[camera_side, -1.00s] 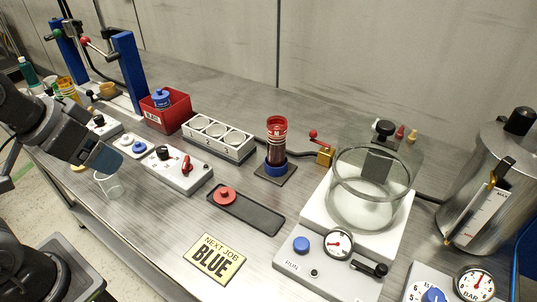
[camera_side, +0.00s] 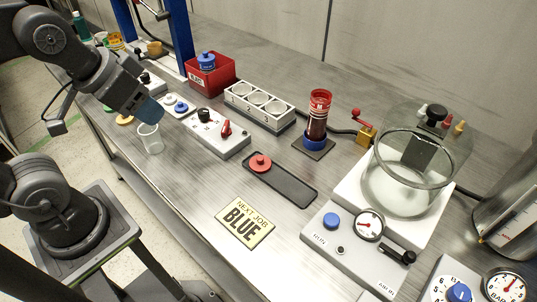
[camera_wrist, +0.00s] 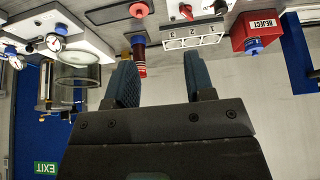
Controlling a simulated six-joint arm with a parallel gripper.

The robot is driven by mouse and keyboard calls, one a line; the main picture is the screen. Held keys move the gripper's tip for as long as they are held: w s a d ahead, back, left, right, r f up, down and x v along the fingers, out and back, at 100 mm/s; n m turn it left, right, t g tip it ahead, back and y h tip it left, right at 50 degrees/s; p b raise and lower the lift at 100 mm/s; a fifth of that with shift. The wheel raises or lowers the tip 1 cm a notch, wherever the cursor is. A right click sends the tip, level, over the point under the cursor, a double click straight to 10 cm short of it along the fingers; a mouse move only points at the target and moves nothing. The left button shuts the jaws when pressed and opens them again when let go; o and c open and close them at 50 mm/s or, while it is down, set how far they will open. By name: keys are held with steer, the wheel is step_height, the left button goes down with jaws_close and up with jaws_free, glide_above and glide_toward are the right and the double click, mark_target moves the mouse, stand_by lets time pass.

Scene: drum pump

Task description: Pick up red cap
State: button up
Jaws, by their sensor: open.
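The red cap (camera_side: 260,162) is a small round piece with a knob. It lies at the upper left end of a dark tray (camera_side: 292,188) on the bench in the side view. In the wrist view the red cap (camera_wrist: 138,10) shows at the top edge, partly cut off. My gripper (camera_side: 150,110) is well to the left of the cap in the side view, above or near a clear cup (camera_side: 150,140). In the wrist view my gripper (camera_wrist: 157,70) has its two blue-grey fingers wide apart with nothing between them.
A red-and-blue tube (camera_side: 318,115) stands behind the tray. A white switch box (camera_side: 222,140), a three-hole block (camera_side: 262,112) and a red reject bin (camera_side: 212,75) stand beyond. A glass chamber (camera_side: 400,175) stands right. Bare bench lies around the "BLUE" card (camera_side: 243,222).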

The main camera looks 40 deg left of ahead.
steer(key=g, duration=0.6)
glide_above(260, 158)
step_height(260, 158, down, 10)
step_height(260, 158, down, 13)
steer(key=shift+f, duration=0.1)
jaws_close()
stand_by(0.3)
